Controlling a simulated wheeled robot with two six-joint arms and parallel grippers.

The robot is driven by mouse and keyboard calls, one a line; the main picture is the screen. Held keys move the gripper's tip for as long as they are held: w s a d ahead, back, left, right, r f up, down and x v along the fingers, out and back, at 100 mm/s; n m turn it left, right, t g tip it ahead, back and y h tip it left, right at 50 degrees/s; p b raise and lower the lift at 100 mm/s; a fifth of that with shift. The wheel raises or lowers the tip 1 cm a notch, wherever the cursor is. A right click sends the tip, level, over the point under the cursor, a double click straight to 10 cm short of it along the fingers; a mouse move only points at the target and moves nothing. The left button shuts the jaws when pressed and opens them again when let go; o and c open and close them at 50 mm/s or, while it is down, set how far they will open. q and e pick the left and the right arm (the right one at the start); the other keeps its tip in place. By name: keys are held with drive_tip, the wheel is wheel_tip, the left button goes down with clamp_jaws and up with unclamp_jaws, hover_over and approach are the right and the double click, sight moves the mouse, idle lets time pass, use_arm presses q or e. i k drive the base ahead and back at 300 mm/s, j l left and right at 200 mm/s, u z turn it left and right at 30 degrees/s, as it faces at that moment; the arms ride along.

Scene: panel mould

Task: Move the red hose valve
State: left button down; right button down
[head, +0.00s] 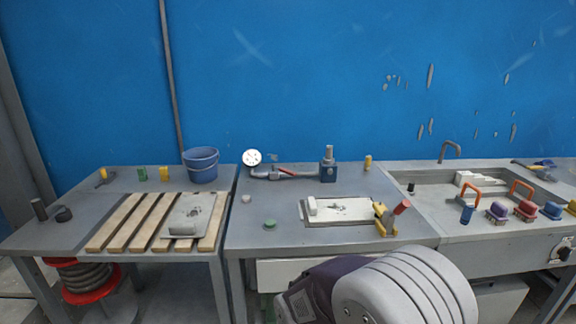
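A grey hose fitting (270,174) lies at the back of the middle table, with a thin red part (284,170) that looks like a valve lever. A round white gauge (252,158) stands at its left end, and its right end runs towards a blue pump-like block (328,171). The red part is small, so I cannot tell its setting. Neither of my grippers is in view. A large white and dark arm link of mine fills the bottom centre and hides the table's front edge there.
A white panel mould (345,211) lies on the middle table, with a yellow tool with a red end (384,219) at its right. A blue bucket (201,165) and wooden slats (130,222) are on the left table.

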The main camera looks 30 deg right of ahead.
sight(293, 174)
drive_tip(key=l+u, duration=0.3)
drive_tip(key=l, duration=0.15)
drive_tip(key=k+l+u, duration=0.15)
drive_tip(key=l+u, duration=0.2)
drive_tip(key=k+l+u, duration=0.3)
drive_tip(key=l, duration=0.15)
drive_tip(key=i+l, duration=0.05)
drive_tip(key=i, duration=0.05)
